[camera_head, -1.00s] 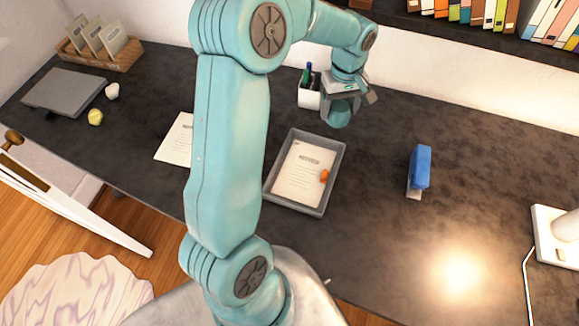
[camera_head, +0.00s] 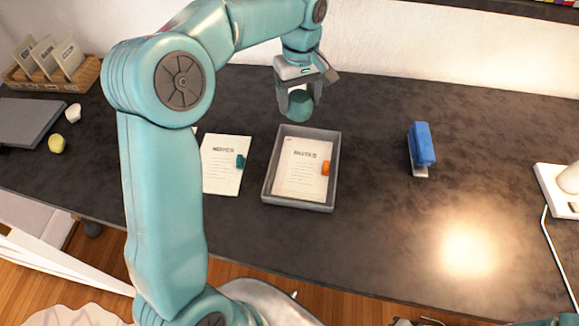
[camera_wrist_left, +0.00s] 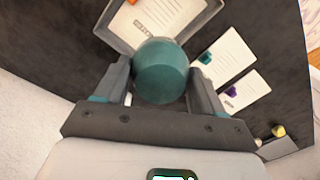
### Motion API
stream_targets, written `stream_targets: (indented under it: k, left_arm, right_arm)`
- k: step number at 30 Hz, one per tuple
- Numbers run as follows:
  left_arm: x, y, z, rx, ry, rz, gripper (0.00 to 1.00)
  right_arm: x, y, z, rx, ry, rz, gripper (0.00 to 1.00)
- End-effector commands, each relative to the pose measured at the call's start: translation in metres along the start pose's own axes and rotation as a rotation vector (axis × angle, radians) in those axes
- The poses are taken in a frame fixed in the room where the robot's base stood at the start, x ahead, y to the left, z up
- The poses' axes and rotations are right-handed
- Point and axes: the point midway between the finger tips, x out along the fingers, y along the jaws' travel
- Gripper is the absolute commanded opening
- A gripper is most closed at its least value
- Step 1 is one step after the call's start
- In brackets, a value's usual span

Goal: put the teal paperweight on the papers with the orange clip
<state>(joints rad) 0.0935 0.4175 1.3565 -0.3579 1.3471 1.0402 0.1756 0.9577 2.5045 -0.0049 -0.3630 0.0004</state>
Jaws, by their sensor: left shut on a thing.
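The teal paperweight (camera_head: 300,105) is between the fingers of my left gripper (camera_head: 300,96), held above the desk just beyond the far edge of the grey tray. It also shows in the left wrist view (camera_wrist_left: 161,71), with a finger on each side. The papers with the orange clip (camera_head: 302,168) lie inside the grey tray (camera_head: 270,180). The orange clip (camera_head: 326,168) is at their right edge. My left gripper is shut on the paperweight. My right gripper is not in view.
Papers with a teal clip (camera_head: 222,165) lie left of the tray. In the wrist view, papers with a purple clip (camera_wrist_left: 247,92) lie beside them. A blue stapler (camera_head: 421,145) stands to the right. A lamp base (camera_head: 560,187) is at the right edge.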

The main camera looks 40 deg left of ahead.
Motion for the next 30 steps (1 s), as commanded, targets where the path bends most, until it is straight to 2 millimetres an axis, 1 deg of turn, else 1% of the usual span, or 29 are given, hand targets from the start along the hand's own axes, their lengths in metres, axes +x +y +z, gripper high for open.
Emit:
stream_targets:
  k: [1,4,7,8,11,12,18,21,24,28,30]
  left_arm:
    - [0.006,0.007,0.005,0.016,0.002,0.003,0.22]
    - [0.008,0.014,0.011,0.034,0.001,0.001,0.22]
    - [0.021,0.017,0.014,0.042,0.000,-0.002,0.22]
    - [0.028,0.017,0.014,0.042,-0.001,-0.003,0.22]
    - [0.056,0.016,0.014,0.042,-0.002,-0.005,0.22]
    - [0.068,0.015,0.014,0.042,-0.002,-0.006,0.22]
    - [0.124,0.013,0.014,0.040,-0.002,-0.004,0.22]
    - [0.145,0.012,0.013,0.038,-0.001,-0.002,0.22]
    - [0.158,0.011,0.012,0.037,0.001,-0.001,0.22]
    - [0.169,0.010,0.013,0.037,0.000,-0.001,0.22]
    - [0.181,0.010,0.013,0.037,-0.001,-0.001,0.22]
  right_arm:
    - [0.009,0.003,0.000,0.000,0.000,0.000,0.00]
    - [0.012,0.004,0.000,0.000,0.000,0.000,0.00]
    - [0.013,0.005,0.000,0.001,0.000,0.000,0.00]
    - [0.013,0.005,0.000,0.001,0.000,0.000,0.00]
    - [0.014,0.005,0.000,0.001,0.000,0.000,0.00]
    - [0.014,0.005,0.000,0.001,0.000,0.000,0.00]
    - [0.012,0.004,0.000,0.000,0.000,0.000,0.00]
    - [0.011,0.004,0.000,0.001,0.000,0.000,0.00]
    - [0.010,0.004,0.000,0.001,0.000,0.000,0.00]
    - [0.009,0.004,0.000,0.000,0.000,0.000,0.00]
    - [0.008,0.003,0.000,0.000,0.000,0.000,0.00]
